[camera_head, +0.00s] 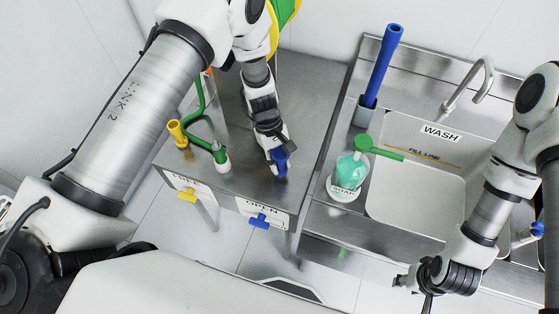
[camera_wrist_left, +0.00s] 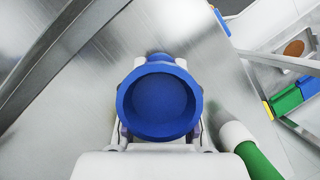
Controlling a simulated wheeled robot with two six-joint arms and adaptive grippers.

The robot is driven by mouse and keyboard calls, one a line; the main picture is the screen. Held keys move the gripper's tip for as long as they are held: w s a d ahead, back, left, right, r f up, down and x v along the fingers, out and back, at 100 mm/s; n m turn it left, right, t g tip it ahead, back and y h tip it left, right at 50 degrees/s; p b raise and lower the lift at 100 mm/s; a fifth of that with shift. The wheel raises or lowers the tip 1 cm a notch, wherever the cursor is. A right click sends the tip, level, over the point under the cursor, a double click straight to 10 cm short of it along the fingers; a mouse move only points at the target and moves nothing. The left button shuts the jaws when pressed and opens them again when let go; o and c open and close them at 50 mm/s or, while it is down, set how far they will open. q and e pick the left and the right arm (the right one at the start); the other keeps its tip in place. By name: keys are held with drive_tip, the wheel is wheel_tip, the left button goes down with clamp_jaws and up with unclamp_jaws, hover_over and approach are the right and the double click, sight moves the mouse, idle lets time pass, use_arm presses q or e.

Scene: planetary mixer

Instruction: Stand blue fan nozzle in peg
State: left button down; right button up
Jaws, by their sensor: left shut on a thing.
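The blue fan nozzle (camera_head: 280,161) is between the fingers of my left gripper (camera_head: 277,155), over the front part of the left steel table. In the left wrist view, the round end of the blue nozzle (camera_wrist_left: 160,100) faces the camera between the fingers. The gripper is shut on it. The lower end of the nozzle is hard to see, so I cannot tell whether it touches the table. I cannot clearly pick out a peg. My right gripper (camera_head: 408,281) is low at the right, in front of the sink counter; its jaws are too small to read.
A green pipe (camera_head: 189,121) with a white-based end (camera_head: 222,160) and a yellow piece (camera_head: 178,133) stand left of the left gripper. A soap bottle (camera_head: 348,176), a tall blue tube (camera_head: 381,65) and a sink (camera_head: 405,190) are to the right. The table (camera_head: 315,115) is bare beside the gripper.

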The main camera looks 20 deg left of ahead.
sight(281, 154)
use_arm(q)
drive_tip(key=shift+f+b, duration=0.9)
drive_tip(key=shift+f, duration=0.45)
drive_tip(key=shift+r, duration=0.1)
idle(0.6)
drive_tip(key=c, duration=0.8)
unclamp_jaws()
drive_tip(key=shift+c, duration=0.2)
wheel_tip(281, 154, up, 10)
